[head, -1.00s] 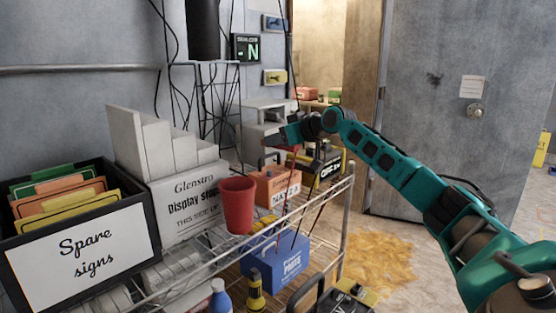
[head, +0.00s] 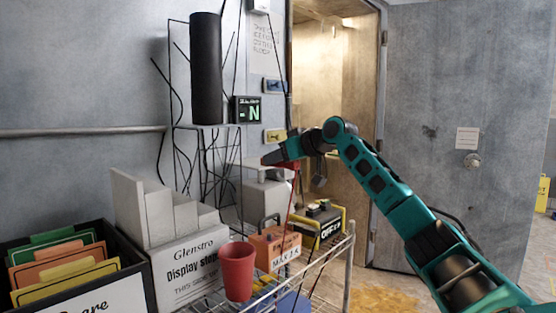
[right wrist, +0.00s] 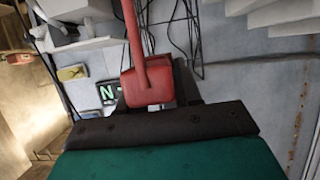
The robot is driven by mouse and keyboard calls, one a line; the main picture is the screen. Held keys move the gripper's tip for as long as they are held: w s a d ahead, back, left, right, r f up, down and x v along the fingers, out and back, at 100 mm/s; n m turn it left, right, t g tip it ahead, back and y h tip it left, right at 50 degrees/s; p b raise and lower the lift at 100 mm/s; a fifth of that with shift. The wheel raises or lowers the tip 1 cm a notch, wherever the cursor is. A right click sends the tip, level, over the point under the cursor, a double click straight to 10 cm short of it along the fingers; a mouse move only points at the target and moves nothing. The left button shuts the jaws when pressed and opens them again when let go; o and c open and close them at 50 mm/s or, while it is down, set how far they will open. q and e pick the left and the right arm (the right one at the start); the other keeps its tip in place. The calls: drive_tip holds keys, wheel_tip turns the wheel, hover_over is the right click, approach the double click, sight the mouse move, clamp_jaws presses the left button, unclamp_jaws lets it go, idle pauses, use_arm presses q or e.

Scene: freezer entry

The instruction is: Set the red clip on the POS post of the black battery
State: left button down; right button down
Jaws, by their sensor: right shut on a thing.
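My right gripper (head: 272,158) is shut on the red clip (head: 292,166), above the wire shelf. The right wrist view shows the clip (right wrist: 148,86) as a red block between the dark fingers (right wrist: 150,105), with a red cable (right wrist: 138,40) running from it. In the head view the cable (head: 291,203) hangs down beside an orange box (head: 275,247) marked MAX 2 A. A black box with yellow edges (head: 318,222) sits behind it, lettered OFF; it may be the black battery. No POS mark or post can be made out. My left gripper is not in view.
A red cup (head: 238,272), a white display-steps box (head: 187,270) and a black bin of signs (head: 135,246) stand at left. A black cylinder (head: 205,68) and dark branching rods are behind. The metal shelf rail (head: 345,255) bounds the right; the floor beyond is open.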

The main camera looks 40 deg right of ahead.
drive_tip(key=shift+r, duration=1.25)
